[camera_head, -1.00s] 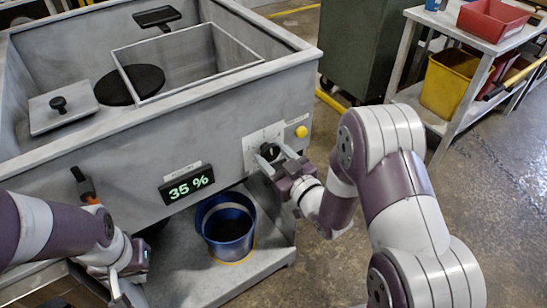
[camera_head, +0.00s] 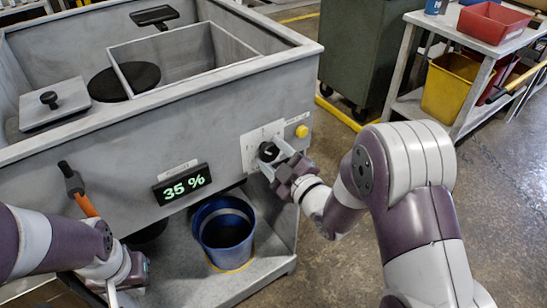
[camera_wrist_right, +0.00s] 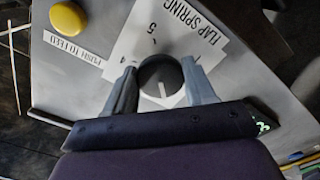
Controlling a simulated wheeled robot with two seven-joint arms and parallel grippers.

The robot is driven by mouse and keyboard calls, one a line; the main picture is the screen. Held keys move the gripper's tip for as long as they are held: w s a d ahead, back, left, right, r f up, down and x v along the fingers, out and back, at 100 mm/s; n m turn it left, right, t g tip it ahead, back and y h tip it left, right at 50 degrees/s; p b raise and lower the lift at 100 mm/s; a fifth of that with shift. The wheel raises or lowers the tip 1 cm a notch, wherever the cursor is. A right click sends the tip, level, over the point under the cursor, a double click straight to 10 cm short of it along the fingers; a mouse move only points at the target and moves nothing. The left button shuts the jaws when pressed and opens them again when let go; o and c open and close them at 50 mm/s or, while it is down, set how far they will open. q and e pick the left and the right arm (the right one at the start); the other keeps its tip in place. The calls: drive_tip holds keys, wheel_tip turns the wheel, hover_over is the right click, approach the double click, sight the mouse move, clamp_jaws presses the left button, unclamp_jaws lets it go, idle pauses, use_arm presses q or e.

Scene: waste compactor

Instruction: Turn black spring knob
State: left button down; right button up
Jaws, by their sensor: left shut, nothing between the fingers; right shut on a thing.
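The black spring knob (camera_head: 268,151) sits on a white dial plate on the front panel of the grey compactor, near its right corner. In the right wrist view the knob (camera_wrist_right: 161,78) shows a white pointer line, with "FLAP SPRING" and the number 5 printed on the plate (camera_wrist_right: 160,30). My right gripper (camera_head: 274,160) has its fingers on both sides of the knob and is shut on it; the fingers also show in the right wrist view (camera_wrist_right: 162,88). My left gripper (camera_head: 113,292) is low at the left, shut and empty, partly cut off by the lower edge.
A yellow button (camera_head: 302,131) is just right of the knob plate. A display (camera_head: 182,184) reads 35 %. A blue bucket (camera_head: 224,234) stands on the lower shelf. Open floor lies to the right.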

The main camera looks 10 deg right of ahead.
idle(0.4)
drive_tip(key=o, duration=1)
drive_tip(key=v, duration=1.2)
drive_tip(key=shift+s+p, duration=0.35)
drive_tip(key=shift+p, duration=0.05)
drive_tip(key=shift+d, duration=0.15)
